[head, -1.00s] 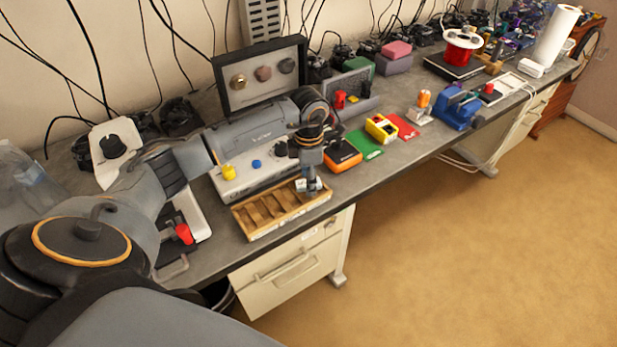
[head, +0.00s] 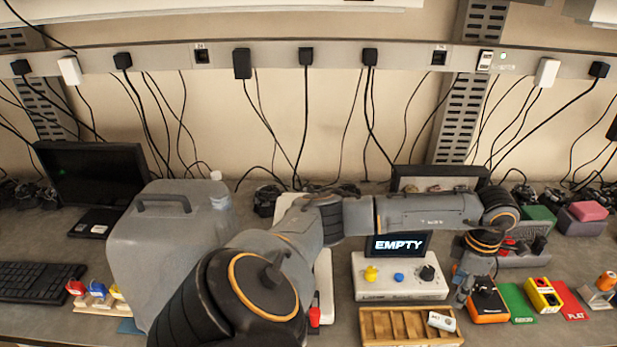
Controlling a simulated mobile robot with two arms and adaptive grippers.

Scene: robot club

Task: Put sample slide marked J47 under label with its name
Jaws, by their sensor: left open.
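A small pale slide (head: 441,321) with dark marking, too small to read surely, is at the right end of the wooden compartment tray (head: 376,342). I cannot tell whether it lies in the tray or stands up from it. My left gripper (head: 461,297) hangs just above and to the right of the slide, fingers down. It is open and appears to hold nothing. Behind the tray is a white control box (head: 376,290) with yellow, blue and black knobs. A screen (head: 398,244) above it reads "EMPTY". No label reading J47 is legible. My right gripper is not in view.
Right of the tray are an orange device (head: 490,306), a green card (head: 517,304), a yellow block (head: 543,295) and a red card (head: 568,302). A large grey canister (head: 165,245) stands left of my arm. A keyboard (head: 38,283) lies at the far left.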

